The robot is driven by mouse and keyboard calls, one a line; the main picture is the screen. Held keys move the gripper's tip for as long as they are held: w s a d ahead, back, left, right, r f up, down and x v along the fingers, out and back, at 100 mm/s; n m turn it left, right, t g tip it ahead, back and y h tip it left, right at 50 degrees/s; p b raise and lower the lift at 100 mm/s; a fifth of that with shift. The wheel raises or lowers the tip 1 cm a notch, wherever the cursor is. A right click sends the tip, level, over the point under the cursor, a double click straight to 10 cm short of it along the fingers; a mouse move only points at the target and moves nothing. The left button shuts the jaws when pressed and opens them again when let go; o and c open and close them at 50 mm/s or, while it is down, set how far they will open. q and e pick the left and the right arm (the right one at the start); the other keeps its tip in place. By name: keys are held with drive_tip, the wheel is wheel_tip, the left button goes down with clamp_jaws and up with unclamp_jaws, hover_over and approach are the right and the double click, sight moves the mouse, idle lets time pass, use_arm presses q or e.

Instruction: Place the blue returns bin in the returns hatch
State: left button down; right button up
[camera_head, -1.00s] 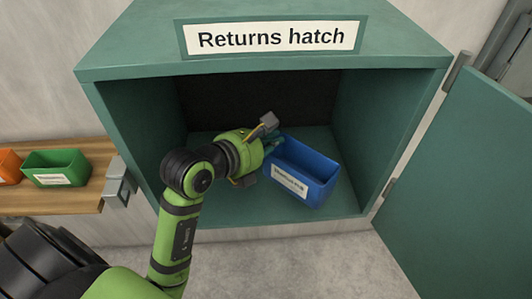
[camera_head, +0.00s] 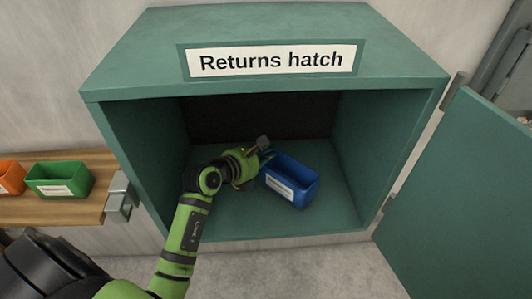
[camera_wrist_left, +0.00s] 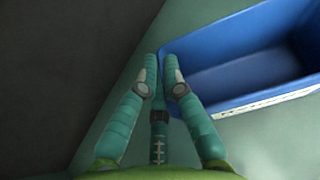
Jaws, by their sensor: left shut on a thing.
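The blue returns bin (camera_head: 292,181) is inside the returns hatch (camera_head: 345,215), a green cabinet with an open front. It looks upright, turned at an angle, with a white label on its near side. I cannot tell whether its base touches the hatch floor. My left gripper (camera_head: 266,157) reaches in from the left and is shut on the bin's rim at its left corner. In the left wrist view its fingers (camera_wrist_left: 161,68) are close together at the edge of the bin (camera_wrist_left: 240,60). My right gripper is not in view.
The hatch door (camera_head: 460,190) stands open at the right. A wooden shelf (camera_head: 60,212) at the left carries a green bin (camera_head: 58,180) and an orange bin (camera_head: 8,178). Hatch floor is free right of the blue bin.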

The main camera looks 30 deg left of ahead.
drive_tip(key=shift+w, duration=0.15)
use_arm(q)
drive_tip(key=c, duration=1.4)
unclamp_jaws()
drive_tip(key=shift+f, duration=0.15)
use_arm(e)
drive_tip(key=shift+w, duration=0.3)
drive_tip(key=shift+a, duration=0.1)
use_arm(q)
drive_tip(key=shift+r, duration=0.25)
drive_tip(key=shift+s+a, duration=0.1)
drive_tip(key=shift+s, duration=0.25)
drive_tip(key=b+v, duration=0.1)
drive_tip(key=v, duration=0.5)
drive_tip(key=shift+s+r, duration=0.2)
drive_tip(key=shift+s, duration=0.1)
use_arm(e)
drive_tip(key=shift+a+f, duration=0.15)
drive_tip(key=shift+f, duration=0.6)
